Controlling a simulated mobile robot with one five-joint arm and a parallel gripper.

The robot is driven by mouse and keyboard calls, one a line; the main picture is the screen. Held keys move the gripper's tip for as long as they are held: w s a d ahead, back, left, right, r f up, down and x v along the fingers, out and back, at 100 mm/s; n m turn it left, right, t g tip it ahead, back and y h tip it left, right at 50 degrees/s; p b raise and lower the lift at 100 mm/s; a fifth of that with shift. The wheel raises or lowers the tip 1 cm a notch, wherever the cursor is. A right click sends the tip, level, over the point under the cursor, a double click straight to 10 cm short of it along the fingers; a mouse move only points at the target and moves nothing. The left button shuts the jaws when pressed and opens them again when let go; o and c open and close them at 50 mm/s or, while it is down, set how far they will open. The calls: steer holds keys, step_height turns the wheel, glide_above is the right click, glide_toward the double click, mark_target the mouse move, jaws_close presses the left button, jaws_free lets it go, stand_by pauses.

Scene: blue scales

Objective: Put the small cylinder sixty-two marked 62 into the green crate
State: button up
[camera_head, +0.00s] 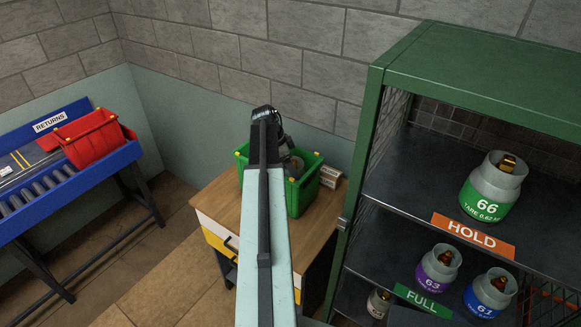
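The green crate (306,196) stands on a wooden-topped table in the middle, partly hidden behind my arm. My gripper (286,145) is over the crate, mostly hidden by the arm's end; I cannot tell if it is open or shut. A small grey rounded thing (294,166) shows at the crate's opening just below the gripper. It may be a cylinder, but no number shows, and I cannot tell whether it is held or resting. No marking 62 is readable anywhere in view.
A green shelf rack (377,130) at the right holds cylinders 66 (491,187), 63 (438,266) and 61 (489,293). Another small cylinder (379,303) sits lower, its number unreadable. A red bin (91,140) rests on the blue returns conveyor (70,172) at left. Floor between is clear.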

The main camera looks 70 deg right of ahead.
steer(key=shift+f, duration=0.35)
steer(key=shift+f+b, duration=0.25)
steer(key=shift+b, duration=0.2)
steer(key=o, duration=2.1)
steer(key=shift+r, duration=0.1)
steer(key=shift+r+p, duration=0.25)
steer(key=shift+p, duration=0.1)
steer(key=p+v, duration=1.1)
steer(key=v, duration=0.1)
steer(key=shift+a+r+p, duration=0.1)
steer(key=shift+r+p, duration=0.25)
steer(key=shift+p, duration=0.05)
